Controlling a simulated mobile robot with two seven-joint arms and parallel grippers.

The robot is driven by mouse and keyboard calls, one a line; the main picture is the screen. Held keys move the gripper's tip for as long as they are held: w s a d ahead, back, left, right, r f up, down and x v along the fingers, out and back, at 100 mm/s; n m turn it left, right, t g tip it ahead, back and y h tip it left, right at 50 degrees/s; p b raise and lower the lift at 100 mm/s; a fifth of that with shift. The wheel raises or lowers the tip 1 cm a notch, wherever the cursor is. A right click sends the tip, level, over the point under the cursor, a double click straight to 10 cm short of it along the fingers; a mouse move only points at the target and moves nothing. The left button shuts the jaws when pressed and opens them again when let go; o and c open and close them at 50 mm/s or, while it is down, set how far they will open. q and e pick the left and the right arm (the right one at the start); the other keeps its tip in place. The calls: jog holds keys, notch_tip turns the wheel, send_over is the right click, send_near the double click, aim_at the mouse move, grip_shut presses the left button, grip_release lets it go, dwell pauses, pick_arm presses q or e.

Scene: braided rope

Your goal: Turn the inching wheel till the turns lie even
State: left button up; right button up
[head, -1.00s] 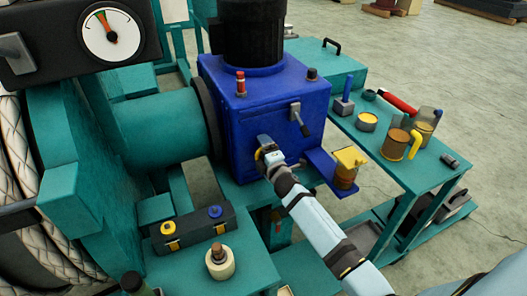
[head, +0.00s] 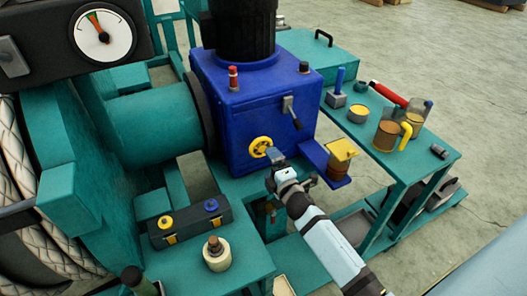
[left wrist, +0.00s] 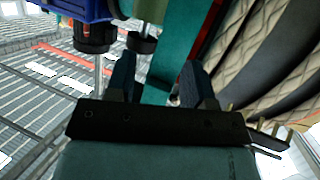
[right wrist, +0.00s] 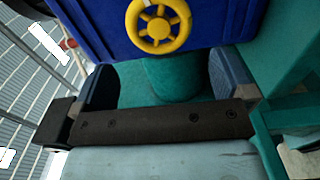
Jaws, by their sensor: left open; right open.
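The yellow inching wheel (head: 260,147) is on the front face of the blue gearbox (head: 245,110). In the right wrist view the wheel (right wrist: 158,28) lies beyond the fingers, apart from them. My right gripper (head: 277,160) is open and empty, just to the right of and below the wheel. Its spread fingers show in the right wrist view (right wrist: 165,78). The pale braided rope (head: 18,165) lies in turns at the left edge, partly hidden by teal framework. My left gripper (left wrist: 160,75) is open and empty in the left wrist view, near quilted-looking rope (left wrist: 245,60).
A dial gauge (head: 103,35) stands at top left. A lever (head: 292,112) is on the gearbox. A blue shelf with a yellow-topped pot (head: 341,155) sits close right of my right gripper. A teal side table (head: 425,165) holds mugs and tools. A dark box (head: 190,225) stands below.

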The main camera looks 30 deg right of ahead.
pick_arm(q)
jog(key=shift+a+f+g, duration=0.15)
jog(key=shift+f+g, duration=0.15)
jog(key=shift+f, duration=0.1)
pick_arm(e)
jog(key=s, duration=0.3)
jog(key=shift+s+a, duration=0.1)
jog(key=shift+s, duration=0.1)
pick_arm(q)
jog(key=shift+r, duration=0.2)
